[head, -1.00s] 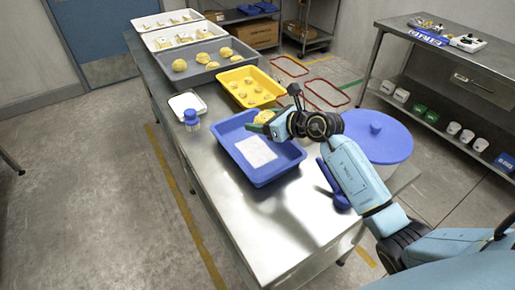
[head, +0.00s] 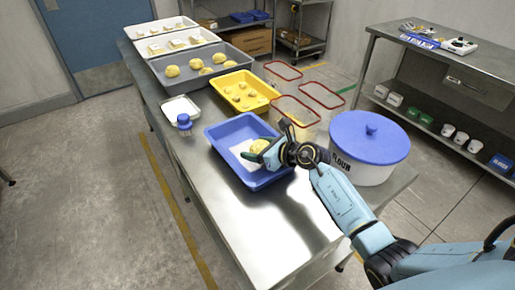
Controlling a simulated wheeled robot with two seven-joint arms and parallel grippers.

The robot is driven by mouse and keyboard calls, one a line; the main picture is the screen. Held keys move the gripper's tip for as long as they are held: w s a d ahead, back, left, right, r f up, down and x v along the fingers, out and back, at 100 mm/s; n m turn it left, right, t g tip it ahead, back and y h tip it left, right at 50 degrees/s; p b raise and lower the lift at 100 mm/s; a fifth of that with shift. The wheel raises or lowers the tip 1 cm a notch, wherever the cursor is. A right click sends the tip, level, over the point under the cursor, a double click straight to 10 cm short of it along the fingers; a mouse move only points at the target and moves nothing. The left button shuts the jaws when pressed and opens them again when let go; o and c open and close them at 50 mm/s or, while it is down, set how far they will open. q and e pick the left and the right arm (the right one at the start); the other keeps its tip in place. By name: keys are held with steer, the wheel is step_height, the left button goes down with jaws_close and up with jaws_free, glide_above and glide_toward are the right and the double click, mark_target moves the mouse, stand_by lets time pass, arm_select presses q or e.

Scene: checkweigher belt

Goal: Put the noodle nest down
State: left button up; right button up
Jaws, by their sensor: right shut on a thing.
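The noodle nest (head: 259,145) is a small yellow round lump at the tip of my right gripper (head: 257,152). My right gripper is shut on it over the blue tray (head: 214,131). A white sheet (head: 240,150) lies on the tray floor, partly hidden by the gripper and nest. The nest shows over the sheet's right part; I cannot tell whether it touches the sheet. The gripper covers the nest's near side and the tray's right part. My left gripper is not in view.
The steel table (head: 255,225) is clear in front of the tray. A yellow tray (head: 262,87) with several small lumps stands behind it. A blue-handled brush (head: 184,122) and small white tray (head: 181,107) stand left. A blue-lidded flour tub (head: 369,140) is at right.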

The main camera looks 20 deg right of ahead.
steer(key=shift+s+f+b, duration=0.1)
steer(key=shift+f+b, duration=0.25)
steer(key=shift+f, duration=0.25)
steer(key=o, duration=1)
steer(key=shift+s+a+f, duration=0.1)
steer(key=shift+f, duration=0.15)
steer(key=shift+o, duration=0.2)
steer(key=shift+r, duration=0.25)
steer(key=shift+r+p, duration=0.45)
steer(key=shift+p, duration=0.1)
steer(key=p+v, duration=0.1)
steer(key=v, duration=1.1)
steer(key=shift+r, duration=0.25)
steer(key=shift+w, duration=0.25)
